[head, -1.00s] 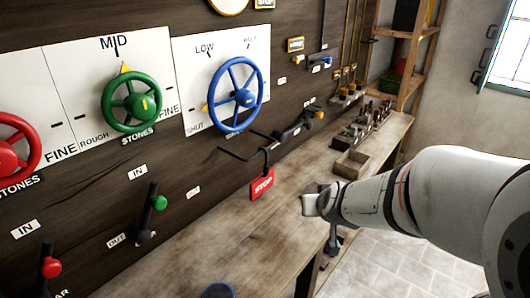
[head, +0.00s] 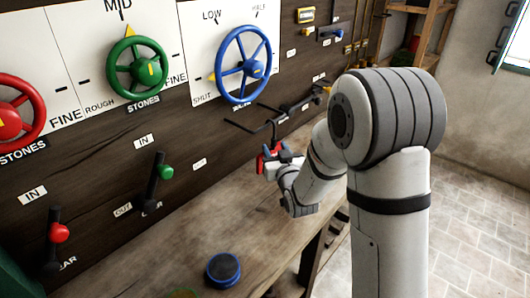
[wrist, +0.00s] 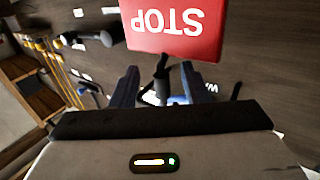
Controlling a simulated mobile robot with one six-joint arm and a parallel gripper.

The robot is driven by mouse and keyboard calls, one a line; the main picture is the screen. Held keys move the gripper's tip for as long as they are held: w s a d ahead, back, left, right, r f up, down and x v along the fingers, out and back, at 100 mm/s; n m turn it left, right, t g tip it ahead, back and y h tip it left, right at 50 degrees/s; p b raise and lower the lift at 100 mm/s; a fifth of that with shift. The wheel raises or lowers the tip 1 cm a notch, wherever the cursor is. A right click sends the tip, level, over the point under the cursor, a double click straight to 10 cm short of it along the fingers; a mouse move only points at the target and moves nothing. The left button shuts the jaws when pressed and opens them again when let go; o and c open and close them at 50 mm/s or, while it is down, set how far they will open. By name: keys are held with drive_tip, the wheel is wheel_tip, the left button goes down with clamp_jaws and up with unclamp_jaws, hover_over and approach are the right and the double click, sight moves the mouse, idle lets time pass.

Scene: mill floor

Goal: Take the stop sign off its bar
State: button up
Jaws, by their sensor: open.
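The red stop sign (head: 261,164) hangs below the dark bar (head: 238,127) on the panel, partly hidden by my gripper (head: 281,152) in the head view. In the wrist view the stop sign (wrist: 175,30) fills the top middle, its white lettering upside down. My gripper (wrist: 161,88) is open, with one blue finger on each side of the sign's dark hanger (wrist: 162,72). The hanger shows between the fingers with gaps beside it. I cannot tell how deep it sits between them.
A blue handwheel (head: 241,65) and a green handwheel (head: 137,68) are on the panel at upper left. A lever with a green knob (head: 165,172) stands lower left. A blue round object (head: 223,269) lies on the wooden bench (head: 225,220), which is clear around its middle.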

sight(275, 147)
drive_tip(key=x, duration=0.4)
drive_tip(key=shift+r+p, duration=0.25)
drive_tip(key=shift+p, duration=0.15)
drive_tip(key=shift+c, duration=0.4)
clamp_jaws()
